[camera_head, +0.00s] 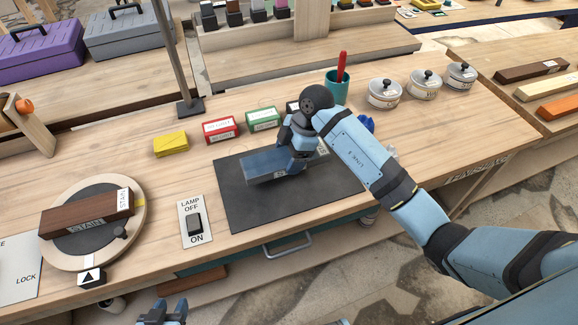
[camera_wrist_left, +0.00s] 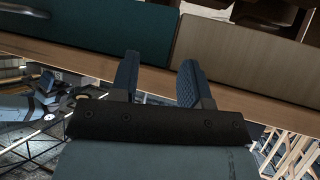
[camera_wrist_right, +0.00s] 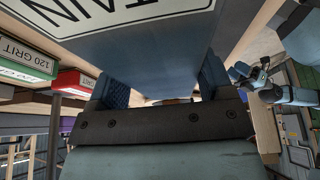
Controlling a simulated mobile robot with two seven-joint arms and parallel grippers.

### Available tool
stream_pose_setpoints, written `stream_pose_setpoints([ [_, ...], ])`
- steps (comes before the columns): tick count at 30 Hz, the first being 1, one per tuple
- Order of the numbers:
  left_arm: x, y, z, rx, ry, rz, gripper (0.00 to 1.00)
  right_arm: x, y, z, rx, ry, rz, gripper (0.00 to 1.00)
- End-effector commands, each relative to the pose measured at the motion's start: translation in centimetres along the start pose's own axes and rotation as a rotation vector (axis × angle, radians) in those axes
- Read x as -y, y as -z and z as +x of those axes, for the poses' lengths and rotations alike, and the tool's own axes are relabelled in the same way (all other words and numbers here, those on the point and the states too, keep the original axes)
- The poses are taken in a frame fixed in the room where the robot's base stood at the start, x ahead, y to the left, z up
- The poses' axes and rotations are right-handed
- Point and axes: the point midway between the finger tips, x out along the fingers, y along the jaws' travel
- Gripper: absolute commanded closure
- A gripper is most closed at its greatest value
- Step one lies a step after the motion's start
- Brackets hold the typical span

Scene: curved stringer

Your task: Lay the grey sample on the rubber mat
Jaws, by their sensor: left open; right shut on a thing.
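The grey sample (camera_head: 264,165) is a blue-grey block with a white label on its end. My right gripper (camera_head: 298,152) is shut on its right part. The sample is over the upper left part of the dark rubber mat (camera_head: 265,208); I cannot tell whether it touches the mat. In the right wrist view the sample (camera_wrist_right: 150,45) fills the top between the fingers (camera_wrist_right: 160,90), its STAIN label upside down. My left gripper (camera_head: 163,314) is open and empty in front of the bench; its fingers (camera_wrist_left: 160,85) stand apart in the left wrist view.
A brown block (camera_head: 88,214) sits on a round turntable (camera_head: 60,255) at the left. A lamp switch (camera_head: 194,222) is left of the mat. Yellow (camera_head: 170,143), red (camera_head: 221,129) and green (camera_head: 263,118) boxes stand behind it. A teal cup (camera_head: 337,87) and lidded tins (camera_head: 384,95) stand further back.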

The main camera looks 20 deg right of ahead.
Motion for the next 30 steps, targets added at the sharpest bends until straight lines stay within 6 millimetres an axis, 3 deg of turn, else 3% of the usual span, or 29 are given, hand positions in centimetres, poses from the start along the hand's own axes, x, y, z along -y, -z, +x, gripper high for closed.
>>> stream_pose_setpoints([
  [12,-0.1,-0.4,0.3,0.007,-0.002,-0.007,0.57,0.0,-1.7,4.2,0.000,0.000,0.000,0.56],
  [18,-0.1,-0.3,0.2,0.007,-0.002,-0.007,0.57,0.0,-1.8,4.2,0.001,0.000,-0.001,0.56],
  [19,-0.1,-0.3,0.2,0.007,-0.002,-0.007,0.57,0.0,-1.8,4.3,0.001,0.001,0.000,0.19],
  [21,-0.1,-0.3,0.2,0.006,-0.001,-0.006,0.57,0.0,-1.8,4.3,0.001,0.001,0.000,0.03],
  [30,-0.1,-0.3,0.2,0.004,-0.001,-0.005,0.57,0.0,-1.8,4.0,0.001,0.000,-0.001,0.00],
])
